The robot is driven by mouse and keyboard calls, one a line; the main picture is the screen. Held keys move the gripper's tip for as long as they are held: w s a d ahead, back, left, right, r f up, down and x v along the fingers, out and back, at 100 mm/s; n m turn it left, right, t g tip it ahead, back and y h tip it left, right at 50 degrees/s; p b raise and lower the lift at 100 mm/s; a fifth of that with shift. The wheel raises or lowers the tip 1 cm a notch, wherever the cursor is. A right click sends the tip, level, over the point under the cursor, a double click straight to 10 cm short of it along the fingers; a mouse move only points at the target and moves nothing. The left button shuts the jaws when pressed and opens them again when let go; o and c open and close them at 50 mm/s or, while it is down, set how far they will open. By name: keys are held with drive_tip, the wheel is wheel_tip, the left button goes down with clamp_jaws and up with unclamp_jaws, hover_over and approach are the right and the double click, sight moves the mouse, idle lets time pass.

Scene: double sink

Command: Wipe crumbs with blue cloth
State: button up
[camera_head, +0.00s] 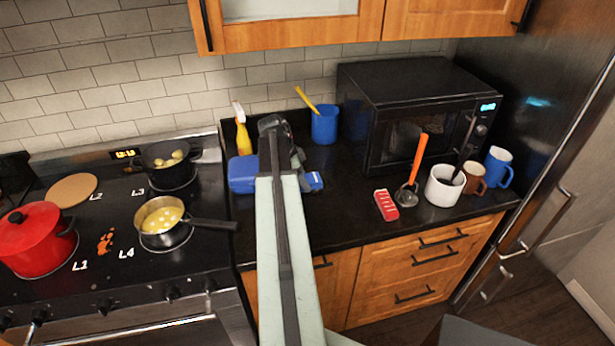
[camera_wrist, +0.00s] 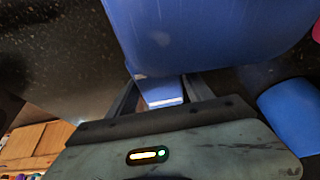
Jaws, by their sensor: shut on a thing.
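My gripper (camera_wrist: 160,92) is shut on a blue piece with a white edge (camera_wrist: 163,90), visible between its fingers. A large smooth blue shape (camera_wrist: 210,35) lies just beyond it. I cannot tell whether these are one thing, or which is the cloth. In the head view, a blue bulky thing (camera_head: 243,173) lies on the counter beside the stove, left of my arm. A smaller blue part (camera_head: 314,181) shows right of the arm. My arm hides the gripper's tips there. Orange-red bits like crumbs (camera_head: 105,242) lie on the stove top, left of the pan.
A red pot (camera_head: 35,238), a pan (camera_head: 163,222) with its handle over the counter, and a black pot (camera_head: 168,165) stand on the stove. A yellow spray bottle (camera_head: 242,135) and blue container (camera_head: 325,124) stand behind. The microwave (camera_head: 415,110), mugs and red packet (camera_head: 386,205) are right.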

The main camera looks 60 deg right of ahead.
sight(329, 181)
drive_tip(key=w+a, duration=0.2)
drive_tip(key=shift+w, duration=0.3)
drive_tip(key=shift+w+a+r, duration=0.15)
drive_tip(key=shift+w+a, duration=0.15)
drive_tip(key=shift+w, duration=0.05)
drive_tip(key=c, duration=0.4)
drive_tip(key=shift+s+d+r+p, duration=0.1)
drive_tip(key=shift+s+d+p, duration=0.2)
drive_tip(key=shift+s+d, duration=1.15)
drive_tip(key=shift+s+d+f+b, duration=0.1)
drive_tip(key=shift+s+d, duration=0.7)
drive_tip(key=shift+s, duration=0.3)
drive_tip(key=shift+s+d+f+b, duration=0.1)
drive_tip(key=shift+s+d, duration=0.65)
drive_tip(key=shift+s, duration=0.3)
drive_tip(key=shift+s+d+f+b, duration=0.1)
drive_tip(key=shift+s+d, duration=0.7)
drive_tip(key=shift+s, duration=0.3)
drive_tip(key=shift+s+a+r, duration=0.1)
drive_tip(key=shift+s+a, duration=0.6)
drive_tip(key=shift+a, duration=0.1)
drive_tip(key=shift+w+a+f, duration=0.1)
drive_tip(key=shift+w+a, duration=1.2)
drive_tip(key=shift+w, duration=0.25)
drive_tip(key=shift+w+a+f, duration=0.1)
drive_tip(key=shift+w+a, duration=1.15)
drive_tip(key=shift+w, duration=0.35)
drive_tip(key=shift+w+a, duration=1.3)
drive_tip(key=shift+w, duration=0.25)
drive_tip(key=shift+r, duration=0.1)
